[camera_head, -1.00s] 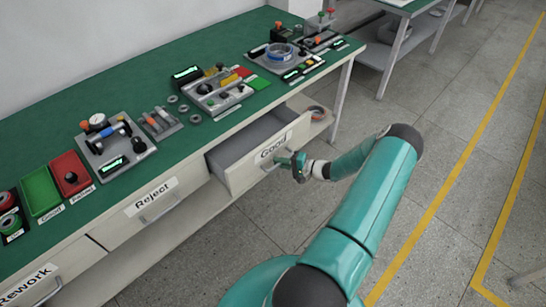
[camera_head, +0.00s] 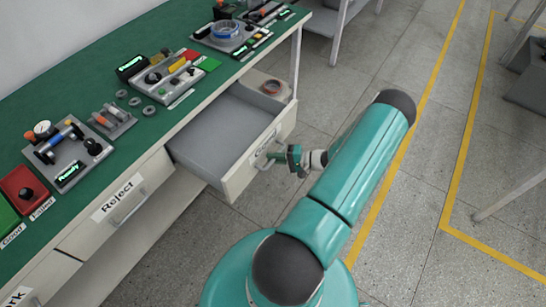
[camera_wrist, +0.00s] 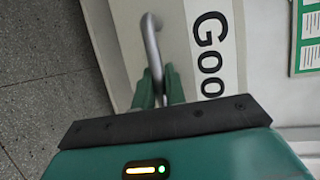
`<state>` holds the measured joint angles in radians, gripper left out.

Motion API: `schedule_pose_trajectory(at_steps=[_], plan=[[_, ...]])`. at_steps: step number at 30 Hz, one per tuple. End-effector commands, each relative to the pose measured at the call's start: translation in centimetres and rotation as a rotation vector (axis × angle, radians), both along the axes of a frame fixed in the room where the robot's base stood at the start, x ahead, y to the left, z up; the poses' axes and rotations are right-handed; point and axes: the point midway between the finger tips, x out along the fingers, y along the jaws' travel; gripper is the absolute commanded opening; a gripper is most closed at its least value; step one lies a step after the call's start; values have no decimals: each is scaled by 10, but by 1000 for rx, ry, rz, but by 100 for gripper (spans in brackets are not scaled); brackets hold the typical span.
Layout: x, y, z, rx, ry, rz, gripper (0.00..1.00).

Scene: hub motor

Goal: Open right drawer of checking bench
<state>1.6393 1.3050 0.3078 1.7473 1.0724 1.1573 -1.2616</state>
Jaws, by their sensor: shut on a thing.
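The right drawer (camera_head: 213,133), labelled "Good", is pulled well out of the checking bench (camera_head: 170,116), and its grey inside shows empty. Its metal bar handle (camera_wrist: 152,42) stands on the front panel beside the label (camera_wrist: 212,50) in the wrist view. My gripper (camera_head: 272,157) is at the drawer front in the head view. In the wrist view its green fingers (camera_wrist: 159,84) are shut around one end of the handle.
The "Reject" drawer (camera_head: 115,205) to the left is shut. Fixtures, trays and rings (camera_head: 149,110) stand on the green bench top.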

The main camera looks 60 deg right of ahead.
Motion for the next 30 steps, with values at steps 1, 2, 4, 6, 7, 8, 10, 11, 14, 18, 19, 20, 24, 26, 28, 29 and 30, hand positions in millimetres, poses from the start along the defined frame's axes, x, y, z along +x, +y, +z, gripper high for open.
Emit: schedule_pose_trajectory(at_steps=[1,2,4,6,7,8,10,11,14,18,19,20,24,26,28,29,30], plan=[[0,0,0,0,-1,1,0],[0,0,0,0,-1,1,0],[1,0,0,0,-1,1,26],[1,0,0,1,-1,1,34],[1,0,0,0,0,1,34],[1,0,0,0,0,0,34],[1,0,0,0,0,0,34],[1,0,0,0,0,0,34],[0,0,0,0,0,0,34],[-8,-5,2,0,0,-1,34],[-12,-6,3,0,0,-2,34],[-16,-8,3,-1,1,-3,34],[-41,-20,9,-3,1,-3,34],[-53,-26,11,-2,1,-3,34],[-67,-32,14,-2,0,-4,34],[-73,-35,16,-2,1,-3,34],[-81,-38,17,-2,1,-3,34]])
